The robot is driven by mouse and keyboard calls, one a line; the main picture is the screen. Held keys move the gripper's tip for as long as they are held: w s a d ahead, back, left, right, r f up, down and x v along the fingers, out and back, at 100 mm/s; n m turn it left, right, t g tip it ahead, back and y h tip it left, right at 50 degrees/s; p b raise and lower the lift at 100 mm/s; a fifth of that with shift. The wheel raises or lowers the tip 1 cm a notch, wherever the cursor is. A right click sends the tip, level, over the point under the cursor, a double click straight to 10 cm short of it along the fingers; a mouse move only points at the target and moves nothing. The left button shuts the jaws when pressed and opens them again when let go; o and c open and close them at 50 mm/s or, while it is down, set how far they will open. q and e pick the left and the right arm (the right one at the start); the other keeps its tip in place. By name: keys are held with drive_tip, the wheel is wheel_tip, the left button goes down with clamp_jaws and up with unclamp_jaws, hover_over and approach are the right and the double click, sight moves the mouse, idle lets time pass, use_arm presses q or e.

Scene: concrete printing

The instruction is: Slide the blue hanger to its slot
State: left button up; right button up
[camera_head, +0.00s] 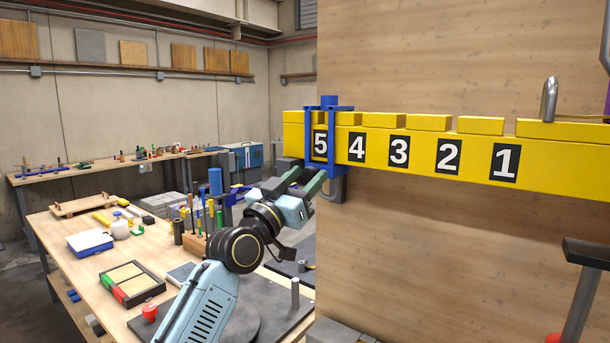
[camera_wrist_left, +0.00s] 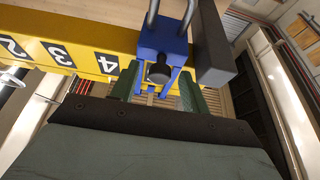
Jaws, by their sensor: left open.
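The blue hanger (camera_head: 329,103) sits around the yellow rail (camera_head: 420,142) at the number 5 plate, near the rail's left end. Its top lies at the gap between two raised blocks; whether it is seated there I cannot tell. My left gripper (camera_head: 312,180) is just below the rail, at the hanger's lower end. In the left wrist view the hanger (camera_wrist_left: 163,38) lies ahead, with a dark round knob (camera_wrist_left: 158,73) below. The open green fingers of my left gripper (camera_wrist_left: 160,80) are on either side of its lower part. My right gripper is not in view.
The rail is mounted on a wooden panel (camera_head: 450,50), with plates 4 to 1 to the right. A workbench (camera_head: 70,225) with tools and trays is at the left. A dark bar (camera_wrist_left: 213,45) is close right of the hanger.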

use_arm(q)
drive_tip(key=shift+w+d, duration=0.15)
clamp_jaws()
idle(0.4)
